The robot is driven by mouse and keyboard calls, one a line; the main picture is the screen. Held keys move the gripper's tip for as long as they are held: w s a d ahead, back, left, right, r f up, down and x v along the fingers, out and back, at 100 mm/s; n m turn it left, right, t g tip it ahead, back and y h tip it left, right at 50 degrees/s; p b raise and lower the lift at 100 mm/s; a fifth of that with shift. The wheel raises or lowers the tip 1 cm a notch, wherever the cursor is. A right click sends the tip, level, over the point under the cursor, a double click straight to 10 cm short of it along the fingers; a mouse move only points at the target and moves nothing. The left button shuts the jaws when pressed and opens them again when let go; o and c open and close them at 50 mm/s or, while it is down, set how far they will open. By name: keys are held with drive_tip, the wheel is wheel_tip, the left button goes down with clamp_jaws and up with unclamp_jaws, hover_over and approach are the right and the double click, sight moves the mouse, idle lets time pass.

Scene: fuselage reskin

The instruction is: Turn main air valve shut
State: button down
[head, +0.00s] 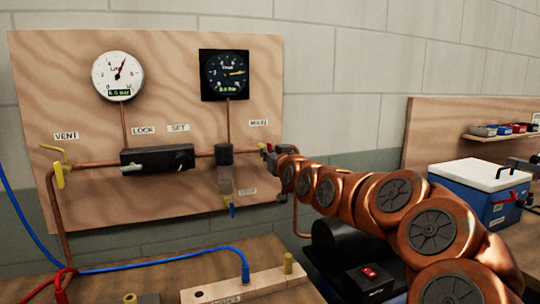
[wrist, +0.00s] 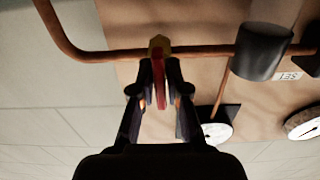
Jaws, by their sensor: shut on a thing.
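The main air valve's brass body (wrist: 160,45) sits on the copper pipe in the wrist view. Its red handle (wrist: 158,88) runs from the body toward me, crosswise to the pipe. My gripper (wrist: 159,92) is shut on this handle, with one dark finger on each side. In the head view my gripper (head: 273,150) is at the right end of the board's pipe, below the MAIN label (head: 258,123). Only a bit of red shows there; my gripper and arm hide most of the valve.
The plywood board (head: 80,100) also carries two gauges (head: 118,76), a black regulator (head: 157,159) and a yellow-handled vent valve (head: 60,165). A dark block (head: 224,154) is on the pipe left of my gripper. A blue cooler (head: 480,190) stands right of my arm.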

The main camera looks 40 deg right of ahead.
drive_tip(key=c, duration=1.2)
unclamp_jaws()
drive_tip(key=shift+c, duration=0.2)
drive_tip(key=shift+s, duration=0.15)
drive_tip(key=v, duration=1.1)
drive_tip(key=shift+s+a, duration=0.15)
drive_tip(key=shift+s, duration=0.2)
drive_tip(key=s+a+f+n+g+y+p, duration=0.2)
drive_tip(key=s+a+f+g+y+p, duration=0.15)
drive_tip(key=a+f, duration=0.5)
drive_tip(key=s+a+f+n+g+y+p, duration=0.15)
drive_tip(key=a+f+g, duration=0.35)
drive_tip(key=a, duration=0.6)
drive_tip(key=s+a+f+g+p, duration=0.2)
drive_tip(key=s+g, duration=0.1)
drive_tip(key=s, duration=0.6)
drive_tip(key=s+a+f+g+p, duration=0.2)
drive_tip(key=s+a+g, duration=0.1)
drive_tip(key=s, duration=0.6)
drive_tip(key=s+a+f+g+p, duration=0.1)
drive_tip(key=s+g, duration=0.3)
drive_tip(key=s, duration=0.4)
drive_tip(key=shift+s+a+f+g+h+p, duration=0.3)
drive_tip(key=shift+s+a+f+g+p, duration=0.1)
drive_tip(key=shift+a+f, duration=0.25)
